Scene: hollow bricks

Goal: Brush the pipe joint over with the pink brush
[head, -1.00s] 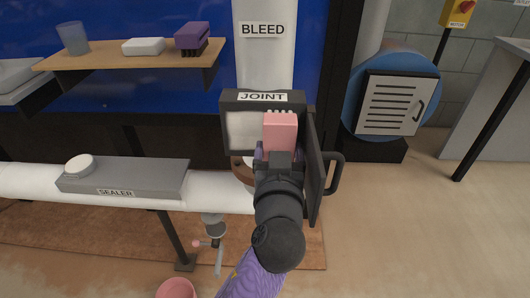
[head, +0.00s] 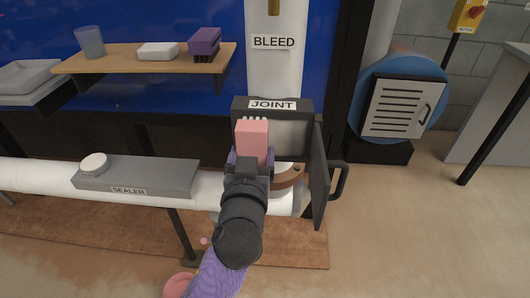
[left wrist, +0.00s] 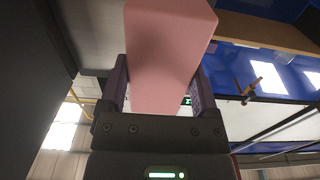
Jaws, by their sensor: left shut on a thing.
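My left gripper (head: 252,159) is shut on the pink brush (head: 252,138), with the pale bristles pointing away from me. In the left wrist view the pink block (left wrist: 168,45) sits between the two purple-grey fingers. The brush is in front of the left part of the open dark box labelled JOINT (head: 272,104). Whether the bristles touch anything inside cannot be told. A brown ring (head: 290,177) on the white pipe shows below the box, partly hidden by my gripper. My right gripper is not in view.
The box's door (head: 318,175) stands open on the right, its handle (head: 341,180) sticking out. A grey SEALER unit (head: 140,177) lies along the pipe at left. A shelf (head: 120,62) holds a cup, a white block and a purple brush (head: 204,42). A pink bowl (head: 178,285) is below.

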